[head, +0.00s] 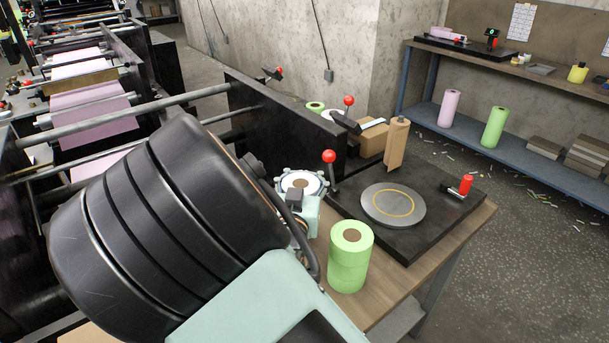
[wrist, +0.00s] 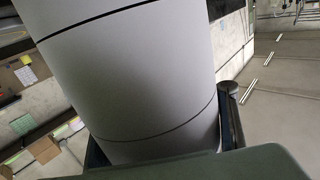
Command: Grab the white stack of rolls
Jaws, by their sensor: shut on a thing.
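The white stack of rolls (wrist: 140,75) fills the middle of the wrist view, with dark seams between its rolls. In the head view only its white top (head: 315,184) with a brown core shows; my arm and gripper hide most of its side. My gripper (head: 301,190) is shut around the stack, with dark fingers along both sides in the wrist view. I cannot tell whether the stack's base touches the table.
A green stack of rolls (head: 349,260) stands close by on the wooden table (head: 448,238). A black plate with a grey disc (head: 393,205), a brown roll (head: 397,145) and red-knobbed levers (head: 329,157) lie beyond. A shelf (head: 470,135) holds pink and green rolls.

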